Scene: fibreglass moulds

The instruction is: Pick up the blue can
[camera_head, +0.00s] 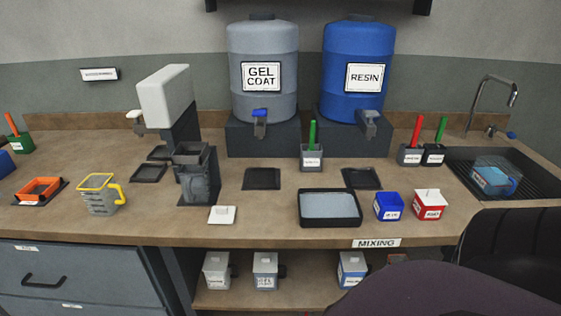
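A small blue square can (389,207) with a white label stands upright on the workbench, near its front edge right of the middle. Its top looks open, and its label is too small to read surely. It stands between a grey-filled black tray (329,221) on its left and a red can (430,207) with a white lid on its right. No gripper shows in the head view. A large dark rounded shape, which may be part of my own arm, covers the bottom right corner.
The wooden bench (270,212) has clear room behind the blue can. Behind stand the grey gel coat drum (264,98) and blue resin drum (356,98). A sink (455,160) lies right, holding a blue item (490,181). A yellow-rimmed jug (102,198) stands left.

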